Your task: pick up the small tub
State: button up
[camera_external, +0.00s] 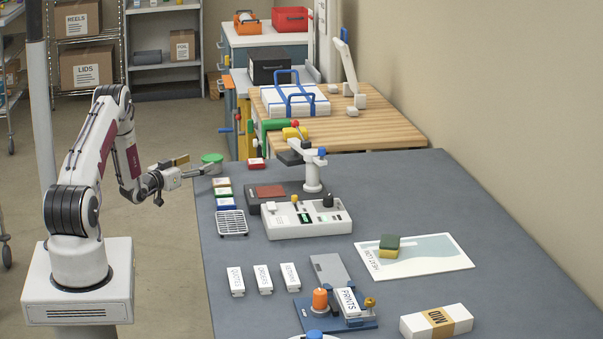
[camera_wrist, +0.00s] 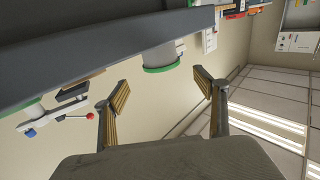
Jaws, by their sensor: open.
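The small tub (camera_external: 212,159) has a green lid and stands at the far left edge of the grey table. I cannot tell the exact gap to the tub.
Small boxes (camera_external: 223,192) and a wire rack (camera_external: 231,222) lie nearer along the left edge. A machine with a white post (camera_external: 313,175) stands further right.

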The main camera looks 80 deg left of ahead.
aim_at(212, 157)
jog(key=shift+x, duration=1.35)
jog(key=shift+f+x, duration=0.1)
jog(key=shift+x, duration=1.2)
jog(key=shift+f+x, duration=0.15)
jog(key=shift+x, duration=1.1)
jog(key=shift+s+a, duration=0.1)
jog(key=shift+a, duration=0.05)
jog(key=c, duration=1.2)
